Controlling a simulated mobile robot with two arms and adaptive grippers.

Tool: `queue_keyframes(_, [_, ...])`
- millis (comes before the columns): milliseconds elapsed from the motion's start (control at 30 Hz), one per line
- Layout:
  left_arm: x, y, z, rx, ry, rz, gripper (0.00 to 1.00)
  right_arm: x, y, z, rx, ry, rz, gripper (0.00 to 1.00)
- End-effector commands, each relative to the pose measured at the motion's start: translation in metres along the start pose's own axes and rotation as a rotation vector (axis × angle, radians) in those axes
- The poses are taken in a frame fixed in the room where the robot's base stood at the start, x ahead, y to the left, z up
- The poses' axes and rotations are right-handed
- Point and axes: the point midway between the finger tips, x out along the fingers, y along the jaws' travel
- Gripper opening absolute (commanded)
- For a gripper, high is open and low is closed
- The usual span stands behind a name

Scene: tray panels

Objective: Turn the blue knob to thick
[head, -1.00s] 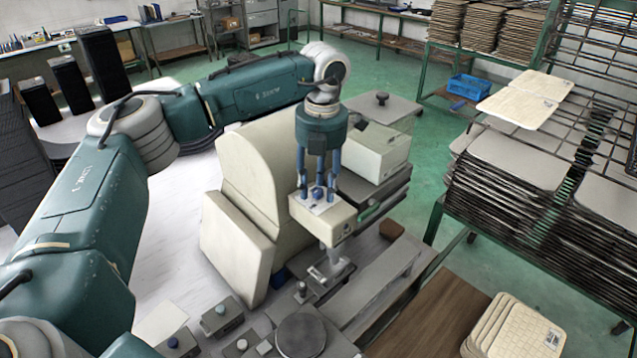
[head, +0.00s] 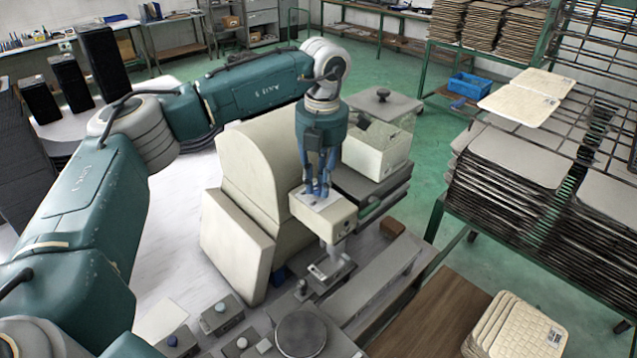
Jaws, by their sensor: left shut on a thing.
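The cream machine (head: 265,170) stands in the middle of the head view, with a head box (head: 330,214) jutting out towards the front right. The blue knob (head: 318,191) is on the pale top plate of this box. My left gripper (head: 318,188) points straight down over the plate, with its blue fingers closed around the knob. The fingers hide most of the knob, so its pointer and any thick or thin marks cannot be read. My right gripper is not in view.
Small control boxes with buttons (head: 222,314) and a round grey plate (head: 300,334) are in front of the machine. A clear-sided box (head: 378,146) stands behind the head box. Racks of stacked trays (head: 515,185) fill the right side.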

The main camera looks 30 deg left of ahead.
Motion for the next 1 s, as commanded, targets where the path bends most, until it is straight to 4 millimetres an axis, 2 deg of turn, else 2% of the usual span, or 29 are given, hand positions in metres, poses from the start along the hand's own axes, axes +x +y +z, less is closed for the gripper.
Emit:
queue_keyframes(400, [-0.001,0.0,0.001,0.355,-0.025,0.003,0.0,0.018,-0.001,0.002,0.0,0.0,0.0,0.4])
queue_keyframes(1000, [-0.003,0.0,0.001,0.924,-0.053,0.004,0.0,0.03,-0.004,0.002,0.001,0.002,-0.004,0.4])
